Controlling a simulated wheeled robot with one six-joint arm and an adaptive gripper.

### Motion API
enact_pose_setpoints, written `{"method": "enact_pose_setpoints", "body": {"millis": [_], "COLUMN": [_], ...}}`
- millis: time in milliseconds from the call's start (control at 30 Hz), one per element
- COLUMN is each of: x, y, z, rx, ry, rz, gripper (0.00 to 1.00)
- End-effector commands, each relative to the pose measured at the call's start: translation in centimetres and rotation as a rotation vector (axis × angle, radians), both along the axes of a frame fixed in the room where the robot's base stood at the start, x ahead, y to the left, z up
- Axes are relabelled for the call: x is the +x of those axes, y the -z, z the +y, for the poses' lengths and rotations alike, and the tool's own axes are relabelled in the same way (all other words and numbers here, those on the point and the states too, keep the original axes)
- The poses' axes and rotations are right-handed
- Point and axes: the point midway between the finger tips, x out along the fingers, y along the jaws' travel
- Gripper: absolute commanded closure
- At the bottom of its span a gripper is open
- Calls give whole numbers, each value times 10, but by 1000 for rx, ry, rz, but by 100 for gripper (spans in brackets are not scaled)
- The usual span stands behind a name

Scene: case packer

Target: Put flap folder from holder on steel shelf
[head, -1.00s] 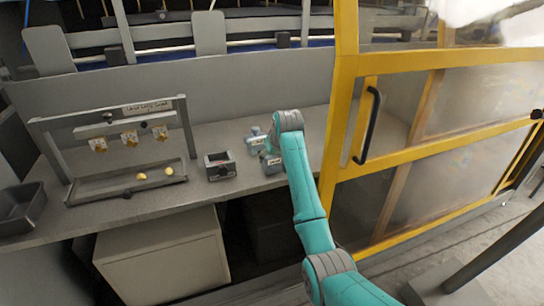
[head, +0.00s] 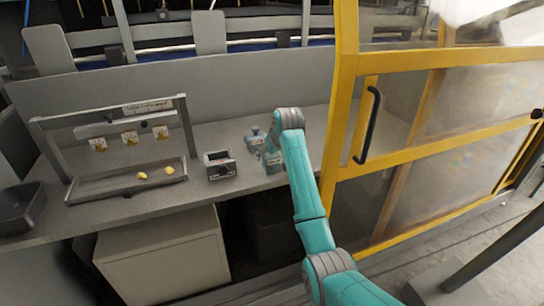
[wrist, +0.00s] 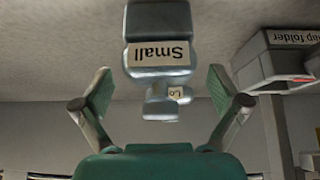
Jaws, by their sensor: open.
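The holder, a small dark open-topped box (head: 219,165), stands on the grey worktop to the left of my gripper (head: 271,156). In the wrist view a grey box (wrist: 282,66) at the right edge carries a label reading "flap folder", upside down. My gripper (wrist: 160,92) is open there, its two green pads apart. A blue-grey piece labelled "Small" (wrist: 158,55) shows between and beyond the pads, not gripped. I cannot make out a flap folder inside the holder.
A second blue-grey piece (head: 255,139) stands behind my gripper. A metal rack (head: 124,170) with yellow pieces is at left, a dark tray (head: 22,207) further left. A yellow-framed guard (head: 343,110) rises just right of my arm. Worktop lies clear behind the holder.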

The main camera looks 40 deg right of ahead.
Motion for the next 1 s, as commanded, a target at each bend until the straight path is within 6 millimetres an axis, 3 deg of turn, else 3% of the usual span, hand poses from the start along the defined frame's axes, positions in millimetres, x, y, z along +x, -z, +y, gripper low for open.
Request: {"method": "enact_pose_setpoints", "body": {"millis": [500,700,1000], "x": [-49,-58,-59], "y": [-79,-92,-92], "z": [14,16,18], "rx": [-1,0,1], "ry": [0,0,-1], "rz": [-2,0,1], "gripper": [3,3,3]}}
